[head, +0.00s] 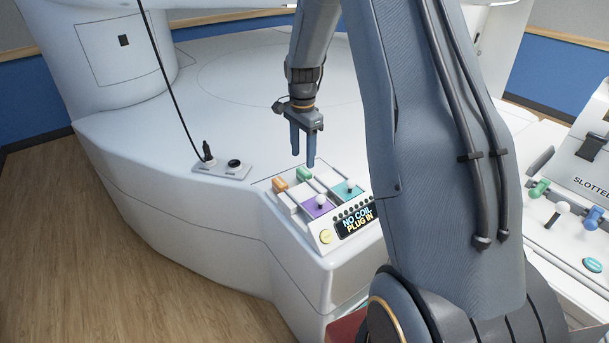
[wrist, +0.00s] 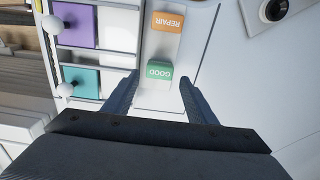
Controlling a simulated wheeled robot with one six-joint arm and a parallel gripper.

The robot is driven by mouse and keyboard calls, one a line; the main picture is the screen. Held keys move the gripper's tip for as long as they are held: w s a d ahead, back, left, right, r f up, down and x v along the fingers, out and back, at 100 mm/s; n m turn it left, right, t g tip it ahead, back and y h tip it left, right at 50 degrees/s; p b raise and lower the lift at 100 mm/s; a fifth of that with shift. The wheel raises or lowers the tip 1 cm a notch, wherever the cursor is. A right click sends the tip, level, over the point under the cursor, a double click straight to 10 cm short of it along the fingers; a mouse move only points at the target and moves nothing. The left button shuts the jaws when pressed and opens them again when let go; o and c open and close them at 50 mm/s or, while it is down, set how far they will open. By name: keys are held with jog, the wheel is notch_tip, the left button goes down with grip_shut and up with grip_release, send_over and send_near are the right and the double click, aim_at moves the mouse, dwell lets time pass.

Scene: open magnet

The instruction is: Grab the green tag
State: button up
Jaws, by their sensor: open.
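The green tag (wrist: 159,71), marked GOOD, sits on a white strip of the control panel in the wrist view. In the head view the green tag (head: 304,174) is at the back of the panel. My gripper (head: 302,162) points down above the back of the panel, close to the green tag. In the wrist view my gripper (wrist: 160,92) has its fingers apart, one on each side of the strip, with the green tag between and just beyond the fingertips. I see no contact with the tag.
An orange tag (wrist: 167,22), marked REPAIR, sits beside the green one. The panel has a purple slot (head: 318,206) and a teal slot (head: 347,190) with white-knobbed levers, and a display (head: 357,221) reading NO COIL PLUG IN. A socket plate (head: 222,166) with a cable stands to the left.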

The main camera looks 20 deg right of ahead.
aim_at(303, 171)
jog(key=shift+f+p, duration=1.1)
jog(key=shift+f, duration=2.7)
jog(key=c, duration=0.9)
